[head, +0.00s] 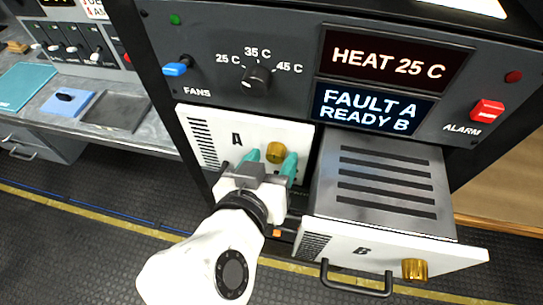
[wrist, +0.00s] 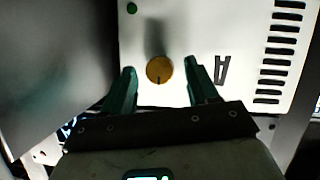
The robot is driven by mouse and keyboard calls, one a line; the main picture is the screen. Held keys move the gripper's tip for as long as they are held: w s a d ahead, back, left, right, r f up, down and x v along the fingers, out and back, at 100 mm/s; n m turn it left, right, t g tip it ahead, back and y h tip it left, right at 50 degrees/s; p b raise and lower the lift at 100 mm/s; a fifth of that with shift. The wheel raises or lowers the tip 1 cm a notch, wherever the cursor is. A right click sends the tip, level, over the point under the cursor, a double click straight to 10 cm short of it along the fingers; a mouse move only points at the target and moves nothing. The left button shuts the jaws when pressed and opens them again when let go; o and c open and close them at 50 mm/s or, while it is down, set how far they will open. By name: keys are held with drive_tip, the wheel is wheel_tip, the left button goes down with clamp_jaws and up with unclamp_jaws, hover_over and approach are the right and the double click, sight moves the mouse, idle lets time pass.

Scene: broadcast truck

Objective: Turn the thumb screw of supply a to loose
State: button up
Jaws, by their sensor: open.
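Supply A's white front panel (head: 206,137) is closed flush in the rack, marked with a black A. Its brass thumb screw (head: 276,152) sits at the panel's right side. In the wrist view the thumb screw (wrist: 159,69) shows a dark mark at its lower edge. My gripper (head: 270,158) is open in front of panel A, its two teal fingers pointing at the screw. In the wrist view my gripper (wrist: 163,80) has one finger on each side of the screw, with gaps showing on both sides. I cannot tell whether the fingertips reach its depth.
Supply B's drawer (head: 345,232) is pulled out on the right, with a black handle and a brass screw (head: 414,269). Displays above read HEAT 25 C (head: 392,62) and FAULT A, READY B (head: 372,108). A temperature knob (head: 257,78), blue fans switch (head: 177,67) and red alarm switch (head: 487,111) are above.

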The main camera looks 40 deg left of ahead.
drive_tip(key=shift+w+a+f, duration=0.1)
drive_tip(key=shift+w, duration=0.1)
drive_tip(key=c, duration=1)
